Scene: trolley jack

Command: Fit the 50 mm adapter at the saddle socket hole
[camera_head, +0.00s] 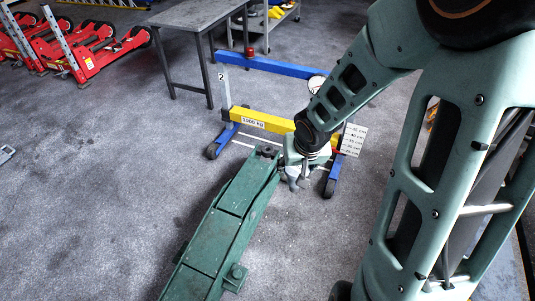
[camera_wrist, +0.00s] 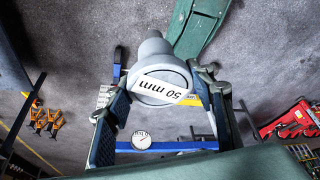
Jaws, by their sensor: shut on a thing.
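The 50 mm adapter (camera_wrist: 158,72) is a grey stepped cylinder with a white "50 mm" label on its wide end, in the wrist view. My gripper (camera_wrist: 165,82) is shut on it, one finger on each side. In the head view my gripper (camera_head: 295,172) hangs just right of the far end of the green trolley jack (camera_head: 220,235). A dark round part (camera_head: 267,151) sits on that end, probably the saddle; its socket hole is too small to make out. The jack also shows at the top of the wrist view (camera_wrist: 197,25), beyond the adapter and apart from it.
A blue and yellow frame marked "1000 kg" (camera_head: 258,121) stands just behind the jack's far end. A grey metal table (camera_head: 198,14) stands behind it. Red jacks (camera_head: 95,55) are at the back left. The floor left of the green jack is mostly clear.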

